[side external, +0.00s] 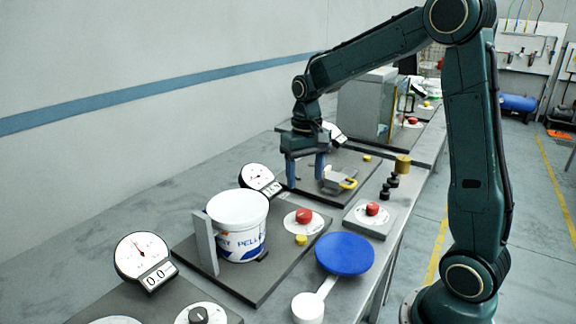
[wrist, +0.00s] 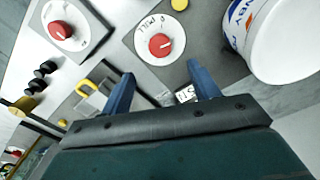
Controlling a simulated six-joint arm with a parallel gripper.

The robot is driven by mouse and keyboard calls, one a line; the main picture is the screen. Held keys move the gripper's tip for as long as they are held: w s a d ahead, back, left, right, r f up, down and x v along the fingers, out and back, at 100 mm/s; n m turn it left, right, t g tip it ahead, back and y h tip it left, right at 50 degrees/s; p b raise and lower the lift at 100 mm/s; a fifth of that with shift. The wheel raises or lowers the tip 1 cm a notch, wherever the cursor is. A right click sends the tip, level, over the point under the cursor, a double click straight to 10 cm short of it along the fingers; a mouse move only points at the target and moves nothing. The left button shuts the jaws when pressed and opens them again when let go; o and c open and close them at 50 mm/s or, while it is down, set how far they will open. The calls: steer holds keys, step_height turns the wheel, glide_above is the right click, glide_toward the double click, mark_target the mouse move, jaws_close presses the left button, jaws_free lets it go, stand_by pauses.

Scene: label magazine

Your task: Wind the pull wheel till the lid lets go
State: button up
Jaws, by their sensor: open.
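A red knob (side external: 304,215) sits on a white dial beside the white bucket. In the wrist view this red knob (wrist: 160,45) has a dial lettered PULL, so I take it as the pull wheel. My gripper (side external: 306,181) points down, open and empty, over the plate behind the bucket. In the wrist view the wheel is beyond and between the fingertips (wrist: 160,70), apart from them. A grey block with a yellow handle (side external: 348,183) is beside my gripper; it may carry the lid, but I cannot tell. Its yellow handle (wrist: 91,96) shows left of the fingers.
The white bucket (side external: 238,228) stands on a dark plate by an upright grey plate. A blue disc (side external: 345,253) lies in front. A second red knob (side external: 372,209), black knobs (side external: 388,188) and a brass cylinder (side external: 403,164) line the right edge. Gauges (side external: 140,257) stand left.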

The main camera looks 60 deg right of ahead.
step_height(320, 180, up, 3)
stand_by(0.3)
steer(key=s+a+r+n+t, duration=0.2)
steer(key=s+a, duration=0.3)
steer(key=s, duration=0.5)
steer(key=s+a+r+n+t, duration=0.2)
steer(key=s+a, duration=0.4)
steer(key=s, duration=0.3)
steer(key=shift+s+r+n+t, duration=0.4)
steer(key=shift+n+t, duration=0.2)
steer(key=shift+t, duration=0.2)
steer(key=shift+w, duration=0.2)
